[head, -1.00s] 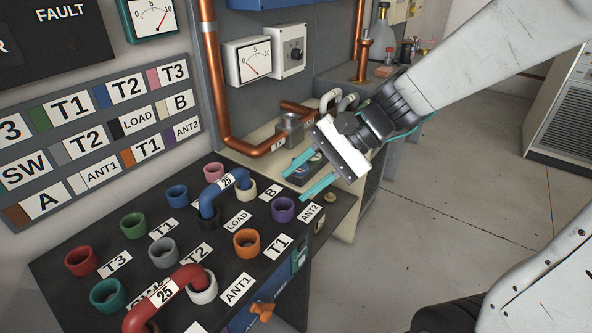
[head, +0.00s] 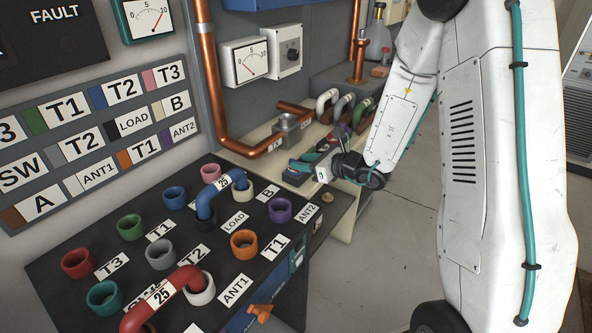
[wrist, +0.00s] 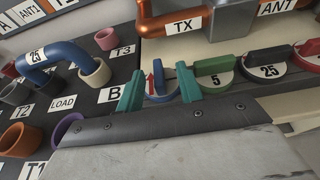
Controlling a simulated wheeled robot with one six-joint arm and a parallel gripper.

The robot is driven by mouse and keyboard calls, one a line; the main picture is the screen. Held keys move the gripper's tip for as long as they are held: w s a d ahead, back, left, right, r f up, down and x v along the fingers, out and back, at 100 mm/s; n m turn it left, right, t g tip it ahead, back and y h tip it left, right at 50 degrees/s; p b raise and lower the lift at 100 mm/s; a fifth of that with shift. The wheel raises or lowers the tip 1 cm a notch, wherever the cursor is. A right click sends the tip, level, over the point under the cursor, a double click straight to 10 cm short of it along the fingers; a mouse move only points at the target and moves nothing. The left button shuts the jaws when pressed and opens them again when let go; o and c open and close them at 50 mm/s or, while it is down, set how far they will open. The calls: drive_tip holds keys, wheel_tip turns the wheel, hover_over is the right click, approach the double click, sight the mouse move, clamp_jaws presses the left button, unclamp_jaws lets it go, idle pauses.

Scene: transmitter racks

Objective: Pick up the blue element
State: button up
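The blue element, a round plug with a blue bar handle (wrist: 158,80) and a red arrow, sits near the TX label in the wrist view. My gripper (wrist: 160,90) is open, with one teal finger on each side of this element. A gap shows between the fingers and the handle. In the head view my gripper (head: 309,157) is low over the pale bench by the copper pipe, and the element is mostly hidden there.
A blue U-link marked 25 (head: 217,190) and several coloured sockets stand on the black panel (head: 226,263). Copper pipe (head: 240,149) runs close behind.

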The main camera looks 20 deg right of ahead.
sight(292, 159)
drive_tip(key=x, duration=0.4)
drive_tip(key=shift+w+a+f, duration=0.15)
drive_tip(key=shift+a, duration=0.15)
clamp_jaws()
